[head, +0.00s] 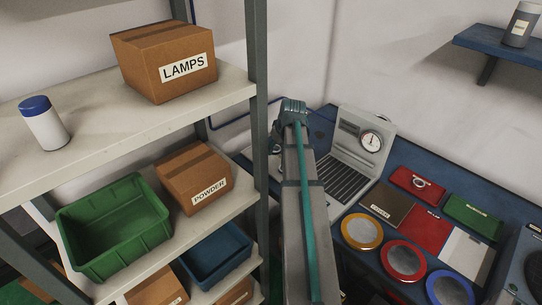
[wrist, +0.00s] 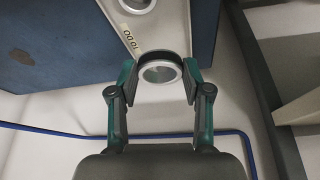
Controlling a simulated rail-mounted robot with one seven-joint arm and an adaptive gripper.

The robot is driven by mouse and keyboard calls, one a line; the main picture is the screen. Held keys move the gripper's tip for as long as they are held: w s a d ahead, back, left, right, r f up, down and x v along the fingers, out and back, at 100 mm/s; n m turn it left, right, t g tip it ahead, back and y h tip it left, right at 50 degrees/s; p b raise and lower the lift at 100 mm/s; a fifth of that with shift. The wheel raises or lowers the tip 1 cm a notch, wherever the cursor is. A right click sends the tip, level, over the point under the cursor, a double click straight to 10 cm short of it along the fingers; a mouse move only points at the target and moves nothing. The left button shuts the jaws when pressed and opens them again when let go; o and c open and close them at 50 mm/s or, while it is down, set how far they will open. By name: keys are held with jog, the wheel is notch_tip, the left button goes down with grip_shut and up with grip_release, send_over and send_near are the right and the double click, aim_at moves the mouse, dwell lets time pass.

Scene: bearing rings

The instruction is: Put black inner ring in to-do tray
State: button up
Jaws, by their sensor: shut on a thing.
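In the wrist view my gripper (wrist: 160,69) is shut on a ring (wrist: 160,54) with a dark band and a pale, silvery inner rim. One finger is on each side of it. The ring is held in front of a dark blue surface and a pale area. The to-do tray's outline cannot be made out. In the head view my gripper's fingers and the held ring are hidden.
Another ring (wrist: 137,5) is cut off at the top of the wrist view, near the label. The bench carries a gauge machine (head: 366,138), a red tray (head: 408,176) with a ring, a green tray (head: 474,216) and coloured round pads. The shelf rack (head: 257,100) stands close left of my arm.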

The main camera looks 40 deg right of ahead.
jog(key=p, duration=0.1)
send_over(271, 163)
notch_tip(271, 163, down, 6)
jog(key=shift+r, duration=0.2)
jog(key=shift+s+f+p, duration=0.1)
jog(key=shift+f+p, duration=0.65)
jog(key=shift+f, duration=0.8)
jog(key=shift+f, duration=0.15)
jog(key=o, duration=1.3)
jog(key=b+v, duration=0.2)
jog(key=v, duration=1)
jog(key=shift+r, duration=0.25)
